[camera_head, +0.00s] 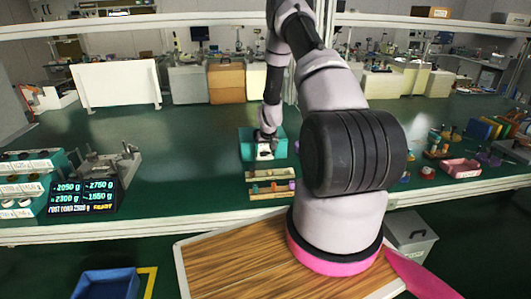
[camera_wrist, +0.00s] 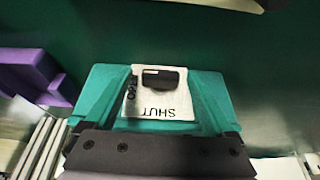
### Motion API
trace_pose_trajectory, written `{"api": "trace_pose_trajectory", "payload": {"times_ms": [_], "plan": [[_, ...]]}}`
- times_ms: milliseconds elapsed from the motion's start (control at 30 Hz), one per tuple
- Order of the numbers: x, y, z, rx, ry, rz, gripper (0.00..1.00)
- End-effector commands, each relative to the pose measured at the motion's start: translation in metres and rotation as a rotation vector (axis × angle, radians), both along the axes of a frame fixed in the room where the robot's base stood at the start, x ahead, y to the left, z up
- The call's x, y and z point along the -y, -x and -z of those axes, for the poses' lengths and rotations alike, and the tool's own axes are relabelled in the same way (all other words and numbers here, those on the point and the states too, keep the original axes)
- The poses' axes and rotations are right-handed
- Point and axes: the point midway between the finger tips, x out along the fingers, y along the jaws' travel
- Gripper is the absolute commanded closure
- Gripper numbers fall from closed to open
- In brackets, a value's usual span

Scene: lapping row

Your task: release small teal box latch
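The small teal box (camera_head: 248,149) stands on the green bench, left of centre in the head view. In the wrist view the teal box (camera_wrist: 105,93) has a white plate (camera_wrist: 158,102) on top, marked SHUT along the near edge and OPEN at the left, lettering turned. A dark rounded latch piece (camera_wrist: 163,79) lies across the plate's far part; which mark it points to is unclear. My gripper (camera_head: 266,138) is over the box. Contact with the box cannot be told.
A rack with small coloured pieces (camera_head: 271,188) stands just in front of the box. A purple block (camera_wrist: 30,75) is at its left in the wrist view. A digital display (camera_head: 84,196) and metal fixture stand left, a pink tray (camera_head: 461,168) right.

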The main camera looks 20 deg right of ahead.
Motion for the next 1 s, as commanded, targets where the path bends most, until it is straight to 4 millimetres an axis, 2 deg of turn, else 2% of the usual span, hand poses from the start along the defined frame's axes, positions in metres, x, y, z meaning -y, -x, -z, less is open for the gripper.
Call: {"api": "trace_pose_trajectory", "payload": {"times_ms": [367, 467, 800, 1000], "plan": [[0.0, -0.002, -0.007, 0.007, 0.004, -0.001, 0.1], [-0.001, 0.003, -0.019, 0.008, 0.004, -0.003, 0.1], [-0.007, 0.028, -0.08, 0.007, 0.004, -0.001, 0.1], [-0.009, 0.037, -0.099, 0.005, 0.002, -0.001, 0.1]]}}
